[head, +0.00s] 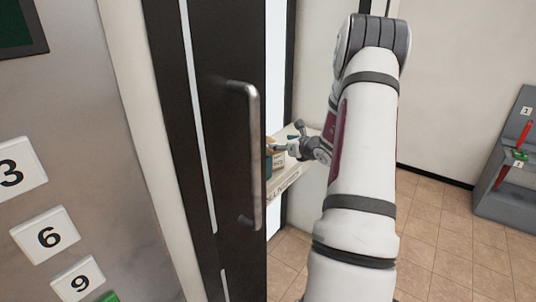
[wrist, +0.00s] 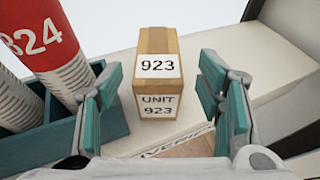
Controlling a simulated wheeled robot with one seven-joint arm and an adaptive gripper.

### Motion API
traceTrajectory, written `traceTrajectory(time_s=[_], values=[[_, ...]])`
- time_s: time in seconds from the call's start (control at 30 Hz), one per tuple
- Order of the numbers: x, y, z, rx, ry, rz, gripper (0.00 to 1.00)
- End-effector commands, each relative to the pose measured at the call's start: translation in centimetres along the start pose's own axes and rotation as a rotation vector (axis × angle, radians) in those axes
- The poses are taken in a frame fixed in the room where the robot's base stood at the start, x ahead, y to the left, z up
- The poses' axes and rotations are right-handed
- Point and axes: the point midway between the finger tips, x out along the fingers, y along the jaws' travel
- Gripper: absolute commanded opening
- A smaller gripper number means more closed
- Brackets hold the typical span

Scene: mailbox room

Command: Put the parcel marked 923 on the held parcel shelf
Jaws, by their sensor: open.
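The parcel marked 923 (wrist: 157,80) is a small tan cardboard box with white labels reading "923" and "UNIT 923". It stands upright on a pale shelf (wrist: 272,70) with lettering on its front edge, partly hidden. In the wrist view my gripper (wrist: 158,95) is open, with one teal-padded finger on each side of the parcel's near part and gaps between. In the head view my gripper (head: 283,148) reaches the pale shelf (head: 286,181) beyond a dark door, and the parcel is mostly hidden there. Which shelf is the held parcel shelf cannot be told.
A teal divided box (wrist: 106,134) holds a red and white tube marked 824 (wrist: 45,45) left of the parcel. A dark door (head: 220,100) with a metal handle (head: 255,150) stands close left of my arm. A grey unit (head: 510,185) is at right; tiled floor lies between.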

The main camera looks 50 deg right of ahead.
Motion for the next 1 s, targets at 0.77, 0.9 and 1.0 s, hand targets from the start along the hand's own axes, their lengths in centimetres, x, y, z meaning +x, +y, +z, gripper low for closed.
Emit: traceTrajectory(time_s=[0.77,0.9,1.0], values=[[8.9,0.3,-0.6,0.000,0.000,0.000,0.60],[9.3,0.3,-0.6,0.000,0.001,-0.001,0.60],[9.2,0.3,-0.6,0.000,0.001,0.000,0.60]])
